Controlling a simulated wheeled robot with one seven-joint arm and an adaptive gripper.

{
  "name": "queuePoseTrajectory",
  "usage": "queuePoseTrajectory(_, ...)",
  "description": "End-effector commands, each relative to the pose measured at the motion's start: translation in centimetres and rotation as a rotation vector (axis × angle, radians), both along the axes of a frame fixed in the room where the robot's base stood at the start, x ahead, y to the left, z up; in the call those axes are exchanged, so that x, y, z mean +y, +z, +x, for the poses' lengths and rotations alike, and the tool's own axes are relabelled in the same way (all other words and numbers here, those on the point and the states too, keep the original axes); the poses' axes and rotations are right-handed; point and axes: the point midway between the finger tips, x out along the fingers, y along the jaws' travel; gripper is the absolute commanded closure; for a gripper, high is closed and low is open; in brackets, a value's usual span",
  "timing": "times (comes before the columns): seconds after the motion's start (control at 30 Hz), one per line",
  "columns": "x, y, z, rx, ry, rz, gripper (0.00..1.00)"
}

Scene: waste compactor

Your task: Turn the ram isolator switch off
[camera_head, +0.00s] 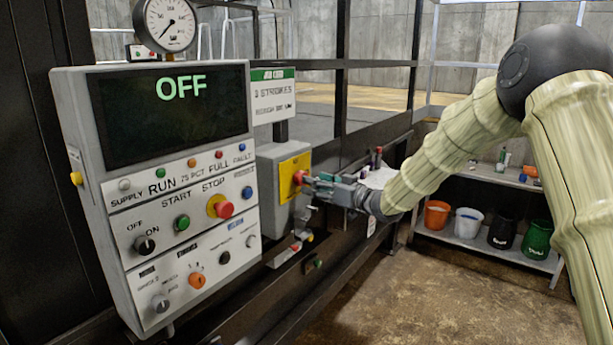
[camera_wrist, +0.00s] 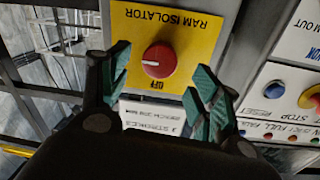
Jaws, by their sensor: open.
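The ram isolator is a red round knob (camera_wrist: 158,59) on a yellow plate (camera_wrist: 200,38) lettered RAM ISOLATOR, upside down in the wrist view. A pale mark on the knob points to the left in that view, and an OFF label sits below it. In the head view the yellow plate (camera_head: 286,185) is on a grey box right of the control panel. My gripper (camera_wrist: 159,76) is open and empty, its teal-padded fingers on either side of the knob. In the head view my gripper (camera_head: 312,182) is close in front of the knob; contact cannot be told.
The control panel (camera_head: 105,215), with buttons, knobs and a screen (camera_head: 172,112) reading OFF, stands left of the box. A strokes sign (camera_head: 273,98) is above the box. A shelf with several buckets (camera_head: 468,222) is at the right, with open floor before it.

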Motion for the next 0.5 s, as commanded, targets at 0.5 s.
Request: queuePoseTrajectory(0.5,3.4,0.0,2.8,0.000,0.000,0.000,0.37)
